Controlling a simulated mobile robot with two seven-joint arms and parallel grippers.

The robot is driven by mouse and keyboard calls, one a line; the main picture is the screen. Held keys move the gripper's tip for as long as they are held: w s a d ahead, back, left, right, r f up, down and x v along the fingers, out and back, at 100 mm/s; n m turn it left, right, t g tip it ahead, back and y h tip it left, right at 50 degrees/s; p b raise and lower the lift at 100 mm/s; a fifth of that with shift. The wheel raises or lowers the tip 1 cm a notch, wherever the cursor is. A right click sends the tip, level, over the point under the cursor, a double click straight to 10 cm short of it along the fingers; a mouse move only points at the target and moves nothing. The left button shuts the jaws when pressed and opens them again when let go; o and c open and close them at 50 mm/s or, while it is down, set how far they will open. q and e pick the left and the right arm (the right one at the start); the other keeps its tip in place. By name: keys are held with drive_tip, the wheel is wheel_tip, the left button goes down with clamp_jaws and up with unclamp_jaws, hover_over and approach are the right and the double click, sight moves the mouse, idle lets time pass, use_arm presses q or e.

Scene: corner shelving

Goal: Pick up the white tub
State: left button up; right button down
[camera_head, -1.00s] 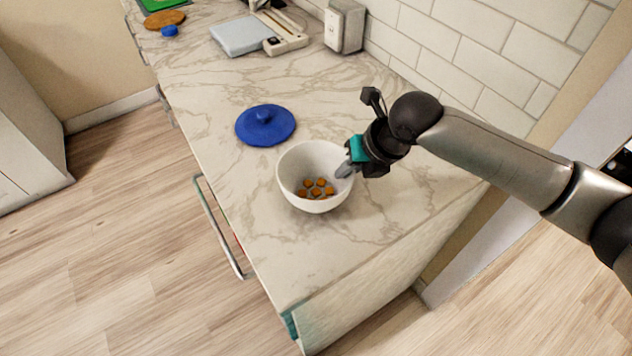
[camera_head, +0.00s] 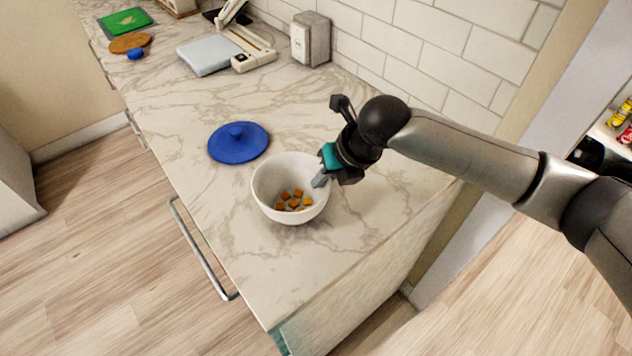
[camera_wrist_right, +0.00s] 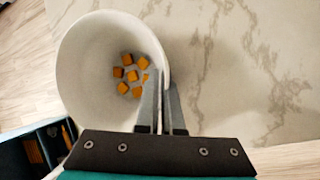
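The white tub (camera_head: 268,200) is a round open bowl with several small orange-brown cubes (camera_head: 293,200) inside. It is upright at the near end of the marble counter; whether it touches the surface is hard to tell. My right gripper (camera_head: 321,181) is at its right rim. In the right wrist view, the gripper (camera_wrist_right: 164,100) has its fingers close together across the wall of the white tub (camera_wrist_right: 85,75), one inside and one outside, so it looks shut on the rim. My left gripper is not in view.
A blue lid (camera_head: 255,143) with a knob lies on the counter (camera_head: 190,150) just beyond the tub. A kitchen scale (camera_head: 208,56), a grey box (camera_head: 311,40) and cutting boards (camera_head: 125,22) are farther back. A tiled wall runs along the right. The counter's near corner is bare.

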wheel_tip(320, 180, up, 19)
drive_tip(key=p, duration=0.2)
drive_tip(key=shift+r, duration=0.2)
drive_tip(key=shift+f, duration=0.1)
